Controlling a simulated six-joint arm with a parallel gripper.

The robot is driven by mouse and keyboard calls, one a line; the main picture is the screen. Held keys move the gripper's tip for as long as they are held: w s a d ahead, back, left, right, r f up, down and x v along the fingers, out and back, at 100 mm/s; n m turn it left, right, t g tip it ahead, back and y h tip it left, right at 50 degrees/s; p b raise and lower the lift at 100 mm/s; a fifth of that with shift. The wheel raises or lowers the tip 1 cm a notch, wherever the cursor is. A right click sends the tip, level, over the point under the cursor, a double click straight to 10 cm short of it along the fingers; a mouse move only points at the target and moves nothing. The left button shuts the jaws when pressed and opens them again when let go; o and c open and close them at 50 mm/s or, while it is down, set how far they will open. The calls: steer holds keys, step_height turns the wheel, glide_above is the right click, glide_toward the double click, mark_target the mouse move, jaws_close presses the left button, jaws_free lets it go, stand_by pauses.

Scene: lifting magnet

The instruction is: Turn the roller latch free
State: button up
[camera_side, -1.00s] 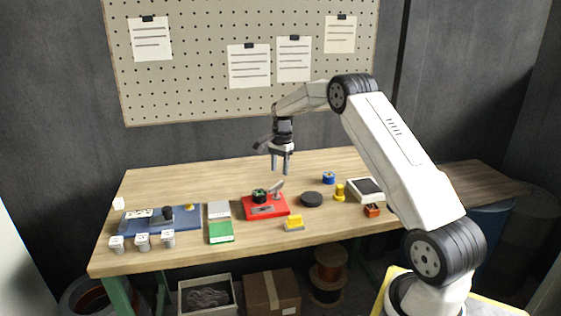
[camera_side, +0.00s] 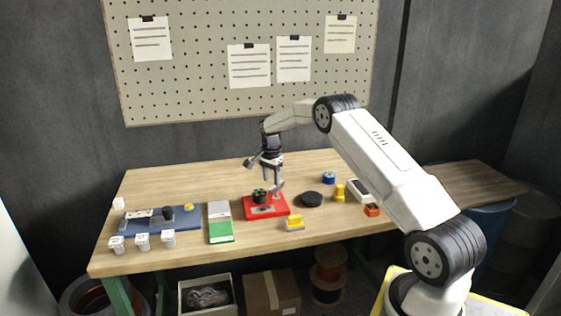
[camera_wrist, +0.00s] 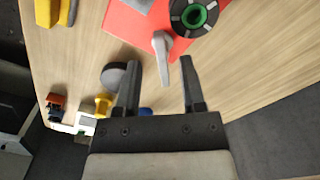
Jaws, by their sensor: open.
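The red block (camera_side: 254,213) lies on the workbench near the middle. On it are a dark round knob with a green centre (camera_wrist: 194,16) and a grey lever (camera_wrist: 161,52), which I take to be the roller latch handle. In the side view the lever (camera_side: 277,187) rises at the block's right. My gripper (camera_wrist: 160,72) is open and empty. In the wrist view its two fingers stand apart, with the lever's tip seen between them. In the side view my gripper (camera_side: 271,177) hangs just above the block; I cannot tell whether it touches the lever.
A black disc (camera_side: 312,199), a yellow spool-shaped piece (camera_side: 339,193) and a yellow block (camera_side: 294,223) stand to the right. A green-and-grey pad (camera_side: 220,231) and a blue tray (camera_side: 187,216) lie to the left. The bench behind the block is clear.

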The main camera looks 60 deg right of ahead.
mark_target(272, 188)
steer(key=shift+f, duration=1.95)
jaws_close()
